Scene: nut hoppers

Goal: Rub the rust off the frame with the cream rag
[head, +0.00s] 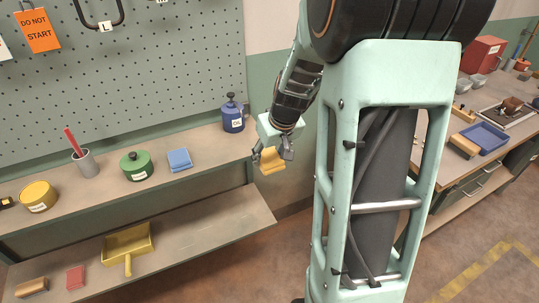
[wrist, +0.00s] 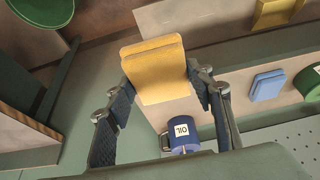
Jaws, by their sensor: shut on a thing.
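My gripper (head: 271,152) is shut on a yellow folded rag (head: 273,164), held in the air just off the right end of the wall bench. In the wrist view the yellow rag (wrist: 158,70) sits between both fingers (wrist: 160,95), its folded layers showing. It looks mustard yellow; I see no clearly cream rag. A blue folded rag (head: 179,160) lies on the bench top and a red one (head: 75,277) on the lower shelf. A dark metal frame (head: 490,109) with a brown lump lies on the right-hand bench; I cannot make out rust on it.
A blue oil can (head: 233,117) stands at the bench end, close to my gripper. A green tin (head: 136,166), yellow tin (head: 38,196) and grey cup (head: 85,163) stand further left. A yellow dustpan (head: 128,246) lies below. A blue tray (head: 485,136) is on the right bench.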

